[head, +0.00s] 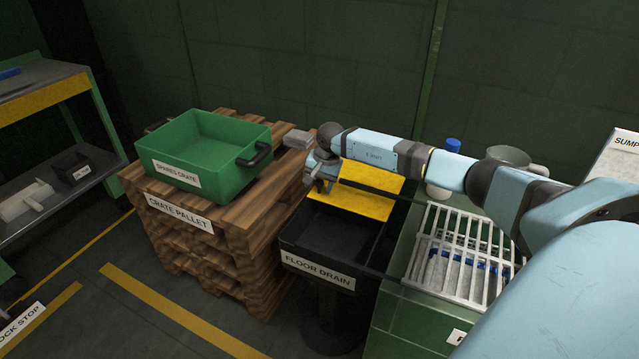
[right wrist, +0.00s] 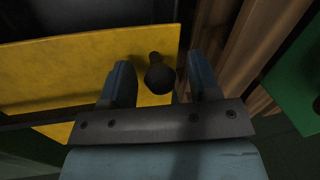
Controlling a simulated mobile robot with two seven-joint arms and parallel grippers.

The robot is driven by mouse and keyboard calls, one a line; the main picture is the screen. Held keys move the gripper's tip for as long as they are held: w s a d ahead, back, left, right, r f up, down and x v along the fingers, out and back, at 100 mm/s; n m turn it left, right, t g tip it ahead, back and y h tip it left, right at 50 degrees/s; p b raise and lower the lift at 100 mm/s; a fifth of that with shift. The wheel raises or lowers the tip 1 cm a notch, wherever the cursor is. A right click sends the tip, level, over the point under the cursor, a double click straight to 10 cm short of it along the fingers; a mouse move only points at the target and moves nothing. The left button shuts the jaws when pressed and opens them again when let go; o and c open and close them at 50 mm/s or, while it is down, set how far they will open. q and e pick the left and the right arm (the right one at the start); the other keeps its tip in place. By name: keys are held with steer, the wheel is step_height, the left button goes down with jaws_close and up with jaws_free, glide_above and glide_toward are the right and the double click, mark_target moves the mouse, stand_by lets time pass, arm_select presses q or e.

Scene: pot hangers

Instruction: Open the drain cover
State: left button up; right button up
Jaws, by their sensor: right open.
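The floor drain (head: 318,272) is a black labelled box in the middle of the head view, and its dark inside shows. Its yellow cover (head: 372,178) stands tilted up at the back of the box, with a second yellow band (head: 352,203) below it. My right gripper (head: 318,178) is at the cover's left edge in the head view. In the right wrist view, a black knob (right wrist: 159,74) on the yellow cover (right wrist: 70,70) appears between the open fingers of my right gripper (right wrist: 160,75). Whether they touch it cannot be told. My left gripper is out of view.
A green spares crate (head: 222,180) sits on a wooden crate pallet (head: 245,235), close left of the drain. A white rack (head: 455,275) on a green stand is close right. A shelf cart (head: 45,95) stands far left. Floor is free at front left.

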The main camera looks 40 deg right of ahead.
steer(key=r, duration=0.1)
steer(key=r+p, duration=0.1)
steer(key=r, duration=0.3)
steer(key=shift+s+d+r+p, duration=0.25)
steer(key=shift+s+d+p, duration=0.1)
steer(key=shift+s+p, duration=0.05)
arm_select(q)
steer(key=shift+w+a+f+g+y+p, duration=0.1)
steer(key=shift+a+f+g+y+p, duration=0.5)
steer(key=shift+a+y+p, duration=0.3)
arm_select(e)
step_height(320, 180, up, 8)
steer(key=s, duration=0.1)
steer(key=shift+s+d, duration=0.2)
steer(key=shift+d, duration=0.2)
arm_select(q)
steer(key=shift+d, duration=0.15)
